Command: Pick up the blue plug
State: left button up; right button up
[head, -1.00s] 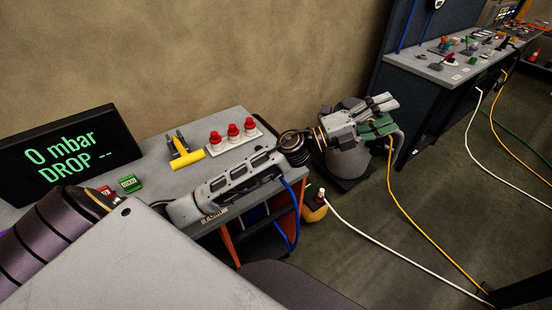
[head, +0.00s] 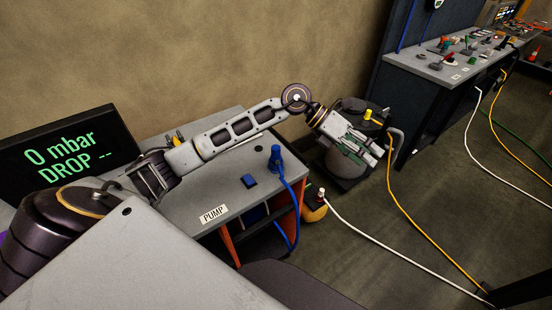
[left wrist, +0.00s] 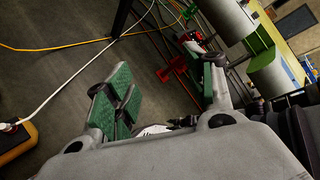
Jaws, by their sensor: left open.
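The blue plug (head: 276,157) stands upright near the right edge of the pump table in the head view. A blue hose (head: 293,200) runs from it down over the table edge. My left gripper (head: 368,152) is open and empty, out past the table to the right of the plug and above a dark round machine. The left wrist view shows the green-padded fingers (left wrist: 165,90) spread apart with nothing between them. The blue plug is not visible in the left wrist view. My right gripper is not in view.
A display (head: 70,150) reads "0 mbar DROP --". Yellow and white cables cross the floor.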

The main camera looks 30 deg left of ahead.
pick_arm(q)
jog(key=w+a+f+y, duration=0.1)
jog(key=a+f+y, duration=0.15)
jog(key=a, duration=0.35)
jog(key=w+a+f+y, duration=0.1)
jog(key=a+y, duration=0.3)
jog(key=a, duration=0.2)
notch_tip(320, 180, up, 3)
jog(key=n+g+y, duration=0.1)
jog(key=y, duration=0.5)
send_over(277, 147)
jog(key=shift+s+f, duration=0.1)
jog(key=shift+s, duration=0.05)
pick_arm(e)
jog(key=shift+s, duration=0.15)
pick_arm(q)
jog(key=shift+f, duration=0.1)
notch_tip(277, 147, down, 7)
jog(key=shift+f+p, duration=0.2)
jog(key=shift+p, duration=0.4)
jog(key=shift+f, duration=0.45)
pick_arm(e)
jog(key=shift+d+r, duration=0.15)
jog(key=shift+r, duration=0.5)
